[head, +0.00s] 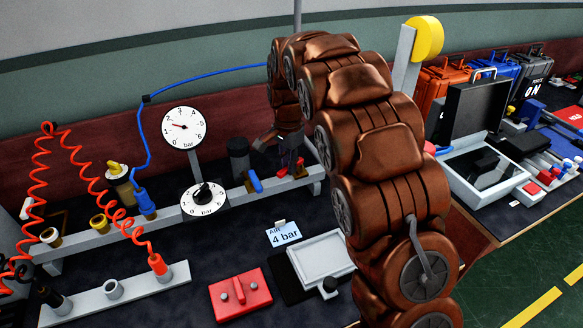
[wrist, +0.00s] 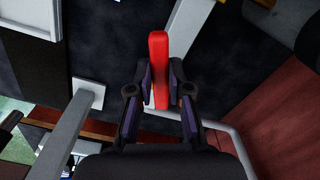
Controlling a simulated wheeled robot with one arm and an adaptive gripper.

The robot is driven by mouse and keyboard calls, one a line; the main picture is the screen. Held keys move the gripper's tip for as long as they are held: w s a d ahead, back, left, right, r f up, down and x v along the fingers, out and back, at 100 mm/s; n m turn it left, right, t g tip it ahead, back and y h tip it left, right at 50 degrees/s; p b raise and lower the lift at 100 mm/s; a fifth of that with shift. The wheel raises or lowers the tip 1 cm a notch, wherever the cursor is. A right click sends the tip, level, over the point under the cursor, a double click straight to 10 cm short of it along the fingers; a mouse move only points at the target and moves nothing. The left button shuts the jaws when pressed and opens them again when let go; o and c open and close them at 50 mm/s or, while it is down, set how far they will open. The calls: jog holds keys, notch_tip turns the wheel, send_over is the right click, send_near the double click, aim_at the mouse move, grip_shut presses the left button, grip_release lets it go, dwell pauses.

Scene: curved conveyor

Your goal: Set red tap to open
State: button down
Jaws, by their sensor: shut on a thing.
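The red tap's handle (wrist: 158,60) shows in the wrist view as a long red bar. It stands upright in the picture between the two fingers of my gripper (wrist: 160,88), which are shut on its lower part. In the head view my gripper (head: 290,160) reaches down to the right end of the grey rail (head: 225,195). The fingers and wrist hide most of the red tap there. The tap's valve body is hidden in the wrist view, so I cannot tell how far the handle is turned.
A blue tap (head: 253,182) stands close left of my gripper on the rail. A dark cylinder (head: 238,155), a black knob dial (head: 204,198) and a round gauge (head: 184,128) are farther left.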

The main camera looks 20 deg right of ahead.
jog(key=m, duration=0.1)
jog(key=w+m, duration=0.1)
jog(key=m, duration=0.1)
jog(key=w+m, duration=0.1)
jog(key=shift+a+r+m, duration=0.1)
jog(key=shift+a+m, duration=0.15)
jog(key=shift+m, duration=0.15)
dwell(0.4)
jog(key=c, duration=1.1)
grip_release()
notch_tip(320, 180, up, 12)
jog(key=shift+f, duration=0.1)
